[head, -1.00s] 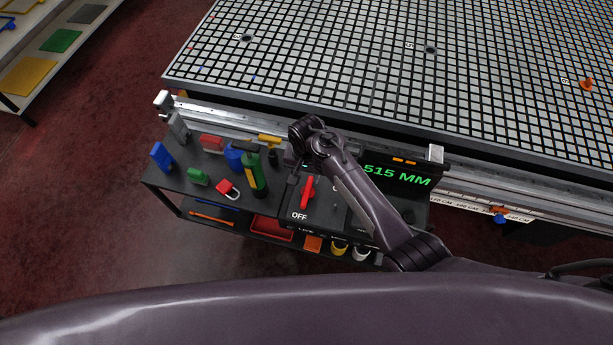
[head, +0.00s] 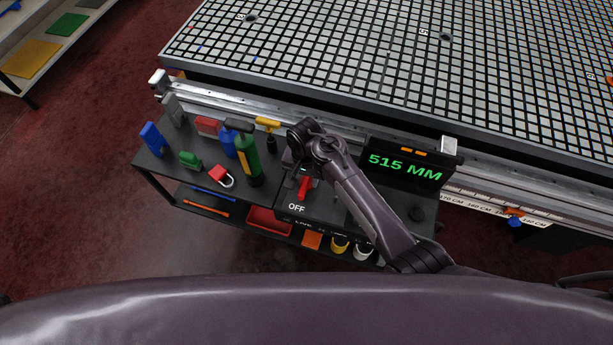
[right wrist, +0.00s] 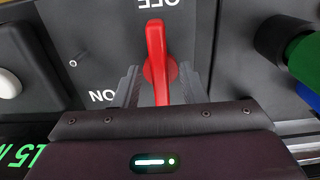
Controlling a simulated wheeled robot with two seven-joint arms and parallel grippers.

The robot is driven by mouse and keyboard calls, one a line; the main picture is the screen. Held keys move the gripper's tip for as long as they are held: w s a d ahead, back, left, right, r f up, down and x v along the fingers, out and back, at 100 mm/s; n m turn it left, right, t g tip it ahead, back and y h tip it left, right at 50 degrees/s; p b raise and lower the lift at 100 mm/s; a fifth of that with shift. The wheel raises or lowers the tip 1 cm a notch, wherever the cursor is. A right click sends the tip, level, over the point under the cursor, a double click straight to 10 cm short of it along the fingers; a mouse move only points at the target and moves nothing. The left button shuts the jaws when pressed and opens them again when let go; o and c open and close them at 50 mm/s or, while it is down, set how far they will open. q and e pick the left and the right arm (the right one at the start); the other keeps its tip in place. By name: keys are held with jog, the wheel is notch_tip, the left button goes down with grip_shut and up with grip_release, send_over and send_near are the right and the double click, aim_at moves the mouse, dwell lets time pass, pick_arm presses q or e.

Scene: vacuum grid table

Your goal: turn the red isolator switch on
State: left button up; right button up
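The red isolator switch (head: 304,188) sits on a dark panel, and its handle points toward the OFF label (head: 296,208). In the right wrist view the red handle (right wrist: 156,50) points up to the upside-down OFF label, with the ON label (right wrist: 103,96) to the lower left. My right gripper (right wrist: 160,88) is open, with one finger on each side of the handle's hub end and a small gap visible. In the head view my right arm hides the gripper's fingers and the upper part of the switch. My left gripper is not in view.
A display (head: 405,168) reading 515 MM stands right of the switch. A green bottle (head: 246,160), a red padlock (head: 221,176) and blue and yellow items stand to the left on the cart. The grid table (head: 330,55) lies behind.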

jog(key=shift+c, duration=1.2)
jog(key=c, duration=0.5)
grip_shut()
jog(key=n+p, duration=0.2)
jog(key=n, duration=0.1)
jog(key=shift+d+r, duration=0.2)
jog(key=n+p, duration=0.2)
jog(key=n, duration=0.2)
jog(key=shift+d, duration=0.15)
jog(key=n, duration=0.2)
jog(key=shift+w+d+f+n+p, duration=0.1)
jog(key=shift+n+p, duration=0.2)
jog(key=shift+p, duration=0.05)
jog(key=n, duration=0.2)
jog(key=shift+w+d+n, duration=0.1)
jog(key=shift+n, duration=0.3)
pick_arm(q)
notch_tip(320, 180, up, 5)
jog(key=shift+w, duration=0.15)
pick_arm(e)
jog(key=n, duration=0.5)
jog(key=shift+w+d, duration=0.1)
jog(key=shift+w, duration=0.05)
jog(key=shift+f+n, duration=0.1)
jog(key=shift+n, duration=0.3)
